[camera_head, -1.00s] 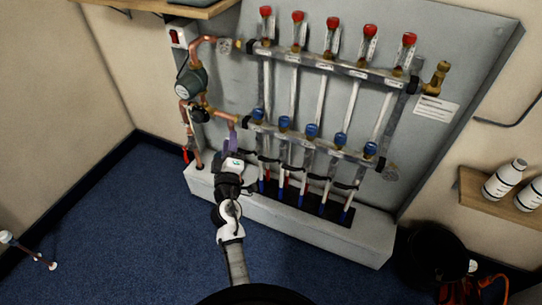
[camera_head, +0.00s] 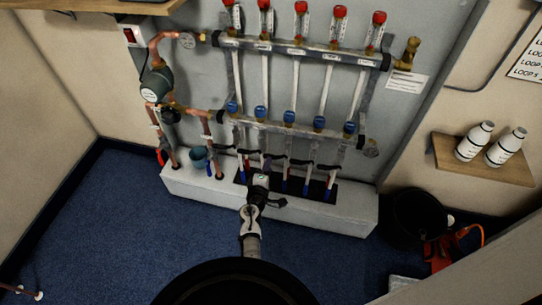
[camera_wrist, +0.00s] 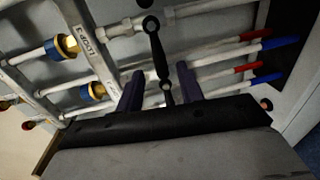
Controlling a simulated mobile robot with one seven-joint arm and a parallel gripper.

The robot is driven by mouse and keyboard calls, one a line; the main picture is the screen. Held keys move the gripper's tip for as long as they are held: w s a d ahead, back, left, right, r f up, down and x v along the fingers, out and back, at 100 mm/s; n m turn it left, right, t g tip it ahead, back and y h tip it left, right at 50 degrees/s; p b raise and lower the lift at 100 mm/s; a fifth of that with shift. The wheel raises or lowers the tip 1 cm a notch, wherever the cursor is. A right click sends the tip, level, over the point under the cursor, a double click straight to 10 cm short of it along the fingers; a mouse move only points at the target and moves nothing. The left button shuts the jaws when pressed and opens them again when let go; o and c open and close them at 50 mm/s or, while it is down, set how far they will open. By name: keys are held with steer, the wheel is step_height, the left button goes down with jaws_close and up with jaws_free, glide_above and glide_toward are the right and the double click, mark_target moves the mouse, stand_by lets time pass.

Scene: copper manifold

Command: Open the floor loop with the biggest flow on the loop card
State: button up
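The manifold has an upper metal rail (camera_head: 300,50) with several red-topped flow gauges (camera_head: 300,8). Its lower rail (camera_head: 270,128) carries several blue caps (camera_head: 289,117). The wrist view shows two brass-and-blue caps close up, one higher (camera_wrist: 60,47) and one lower (camera_wrist: 95,92). The loop card (camera_head: 528,58) is on the right wall, cut off by the picture edge; only line starts such as "LOOP" are readable. My gripper (camera_head: 266,160) is below the lower rail, in front of the middle pipes.
A white plinth (camera_head: 330,213) runs under the pipes. A pump (camera_head: 157,85) with copper pipes is at left. A shelf (camera_head: 505,166) with two white bottles (camera_head: 474,141) is at right, above a black bucket (camera_head: 413,216) and orange tool (camera_head: 440,248).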

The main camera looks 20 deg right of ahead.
mark_target(274, 157)
steer(key=shift+x, duration=3.1)
jaws_close()
